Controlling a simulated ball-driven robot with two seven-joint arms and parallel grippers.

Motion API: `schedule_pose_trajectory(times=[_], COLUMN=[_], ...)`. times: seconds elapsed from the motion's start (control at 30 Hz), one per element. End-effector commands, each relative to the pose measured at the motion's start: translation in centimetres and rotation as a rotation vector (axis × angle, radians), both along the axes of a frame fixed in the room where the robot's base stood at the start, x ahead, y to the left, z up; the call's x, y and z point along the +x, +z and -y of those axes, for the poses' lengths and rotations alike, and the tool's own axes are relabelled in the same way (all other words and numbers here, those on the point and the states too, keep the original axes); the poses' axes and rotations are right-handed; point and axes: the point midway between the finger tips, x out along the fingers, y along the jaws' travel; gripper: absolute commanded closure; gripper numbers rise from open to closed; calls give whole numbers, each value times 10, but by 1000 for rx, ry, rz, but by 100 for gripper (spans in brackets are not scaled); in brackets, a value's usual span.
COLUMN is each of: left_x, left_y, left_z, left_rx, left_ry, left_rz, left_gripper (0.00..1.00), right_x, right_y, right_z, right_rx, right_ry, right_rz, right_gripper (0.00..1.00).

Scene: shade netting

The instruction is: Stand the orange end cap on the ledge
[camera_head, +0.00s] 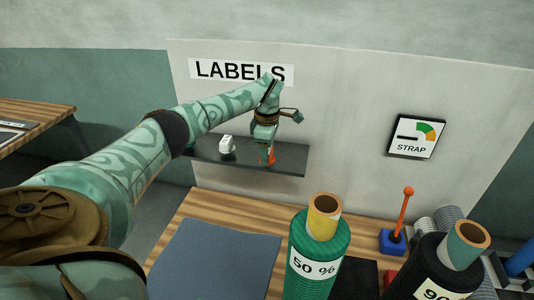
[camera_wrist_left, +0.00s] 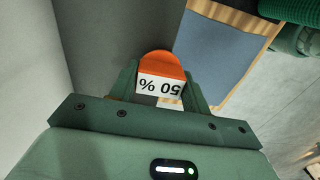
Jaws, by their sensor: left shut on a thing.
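The orange end cap (camera_wrist_left: 160,63) is between the two fingers of my left gripper (camera_wrist_left: 160,88) in the wrist view. A white label reading "50 %" shows upside down in that view, across the cap. In the head view a small part of the cap (camera_head: 271,155) shows below my left gripper (camera_head: 266,147), which is shut on it. The ledge (camera_head: 290,159) is a dark shelf on the wall under a "LABELS" sign. The cap appears over the ledge; I cannot tell whether it touches. My right gripper is not in view.
A small white object (camera_head: 227,147) stands on the ledge, left of my gripper. Below is a wooden table with a blue-grey mat (camera_head: 215,262), a green "50 %" roll (camera_head: 318,250), a black roll (camera_head: 440,265) and an orange-handled blue tool (camera_head: 393,242). A "STRAP" sign (camera_head: 417,137) hangs right.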

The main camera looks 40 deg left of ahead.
Motion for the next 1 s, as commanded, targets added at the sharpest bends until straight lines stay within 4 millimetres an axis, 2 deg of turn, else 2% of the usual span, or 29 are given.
schedule_pose_trajectory(times=[0.03,0.37,0.4,0.47,0.5,0.8,0.87,1.0], left_x=[0,0,0,0,0,0,1,1], left_y=[-5,-7,-8,-8,-8,-4,2,31], left_z=[0,0,0,0,0,0,0,-1], left_rx=[0,0,0,0,0,0,1,2], left_ry=[1,1,1,1,1,1,1,0], left_rz=[-1,1,1,1,1,2,4,7], left_gripper=[89,89,50,33,31,31,31,31], right_x=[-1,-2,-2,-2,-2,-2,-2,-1], right_y=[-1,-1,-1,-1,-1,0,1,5], right_z=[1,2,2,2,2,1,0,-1], right_rx=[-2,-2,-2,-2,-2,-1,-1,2], right_ry=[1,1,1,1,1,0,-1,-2], right_rz=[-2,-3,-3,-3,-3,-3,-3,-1], right_gripper=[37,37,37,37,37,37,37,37])
